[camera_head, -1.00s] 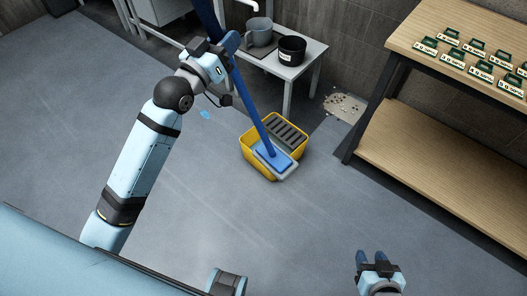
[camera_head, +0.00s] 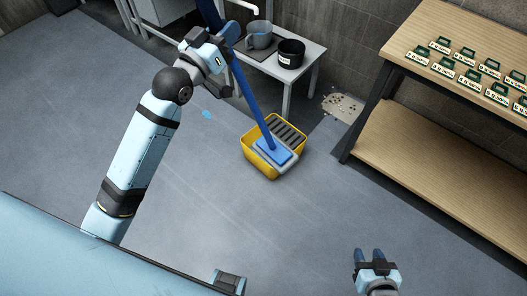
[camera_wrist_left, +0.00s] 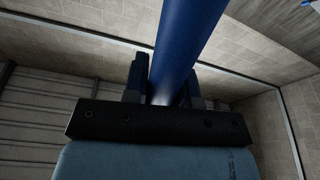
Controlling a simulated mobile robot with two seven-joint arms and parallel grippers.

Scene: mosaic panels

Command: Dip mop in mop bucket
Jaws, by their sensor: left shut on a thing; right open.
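The mop has a long blue handle (camera_head: 252,98) and a flat blue head (camera_head: 272,152) with a grey edge. My left gripper (camera_head: 226,40) is shut on the upper part of the handle. The handle also shows between the fingers in the left wrist view (camera_wrist_left: 184,45). The mop is tilted, its head at the lower right. The yellow mop bucket (camera_head: 258,164) stands on the floor with a dark slatted wringer (camera_head: 288,131) at its back. The mop head is at the bucket's front opening; its exact depth is hard to tell. My right gripper (camera_head: 369,254) is open and empty, lower right.
A low white table (camera_head: 300,68) with a grey pot (camera_head: 259,36) and a black pot (camera_head: 291,53) stands behind the bucket. A wooden shelf (camera_head: 430,150) with green-labelled items is at the right. Debris (camera_head: 343,105) lies near the wall. The floor in front is clear.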

